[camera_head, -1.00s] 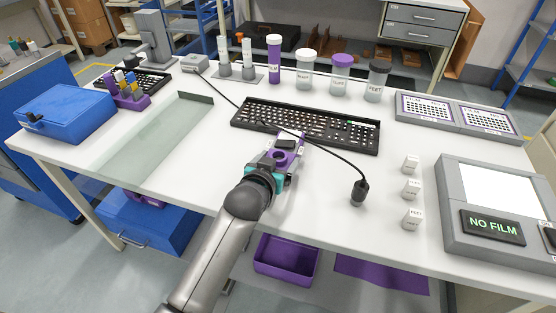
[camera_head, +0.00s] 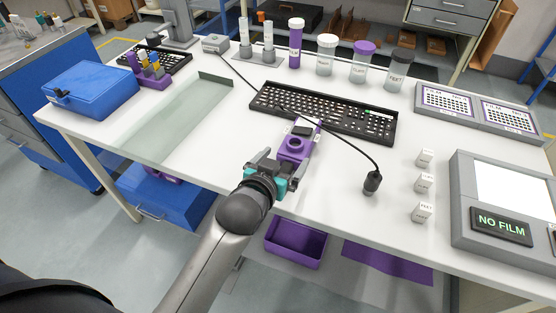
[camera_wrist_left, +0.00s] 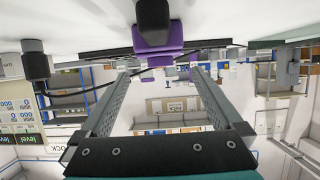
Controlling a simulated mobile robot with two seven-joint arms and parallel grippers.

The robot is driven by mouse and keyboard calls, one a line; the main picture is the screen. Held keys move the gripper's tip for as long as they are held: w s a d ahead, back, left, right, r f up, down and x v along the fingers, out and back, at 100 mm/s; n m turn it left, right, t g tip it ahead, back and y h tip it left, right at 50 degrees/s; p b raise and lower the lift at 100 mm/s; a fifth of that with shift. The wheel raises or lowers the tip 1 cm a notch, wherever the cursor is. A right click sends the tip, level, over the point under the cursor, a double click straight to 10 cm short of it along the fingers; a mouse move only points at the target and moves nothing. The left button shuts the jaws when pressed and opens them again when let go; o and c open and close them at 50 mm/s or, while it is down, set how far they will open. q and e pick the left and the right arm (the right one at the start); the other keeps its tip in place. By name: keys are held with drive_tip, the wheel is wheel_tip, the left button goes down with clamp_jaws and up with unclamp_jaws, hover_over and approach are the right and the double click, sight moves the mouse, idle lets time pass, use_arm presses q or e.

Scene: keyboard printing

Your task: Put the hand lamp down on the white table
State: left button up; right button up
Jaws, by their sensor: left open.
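The purple hand lamp (camera_head: 295,147), with a black part on top, rests on the white table (camera_head: 225,140) just in front of the black keyboard. My left gripper (camera_head: 274,167) is at the near side of the lamp, close to the table's front edge. Its fingers are open and point at the lamp. In the left wrist view the two fingers (camera_wrist_left: 158,88) are spread wide, with the purple lamp (camera_wrist_left: 157,58) beyond their tips and nothing held between them. My right gripper is not in view.
A black cable crosses the keyboard (camera_head: 325,112) and ends in a black cylinder (camera_head: 372,183) right of the lamp. White blocks (camera_head: 424,184) and a grey device reading NO FILM (camera_head: 500,225) stand further right. Labelled jars (camera_head: 327,55) stand behind.

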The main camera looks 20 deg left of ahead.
use_arm(q)
drive_tip(key=v, duration=0.2)
drive_tip(key=shift+s+r, duration=0.15)
drive_tip(key=shift+s, duration=0.05)
drive_tip(key=shift+s+r+p, duration=0.2)
drive_tip(key=shift+s+p, duration=0.15)
drive_tip(key=shift+s, duration=0.25)
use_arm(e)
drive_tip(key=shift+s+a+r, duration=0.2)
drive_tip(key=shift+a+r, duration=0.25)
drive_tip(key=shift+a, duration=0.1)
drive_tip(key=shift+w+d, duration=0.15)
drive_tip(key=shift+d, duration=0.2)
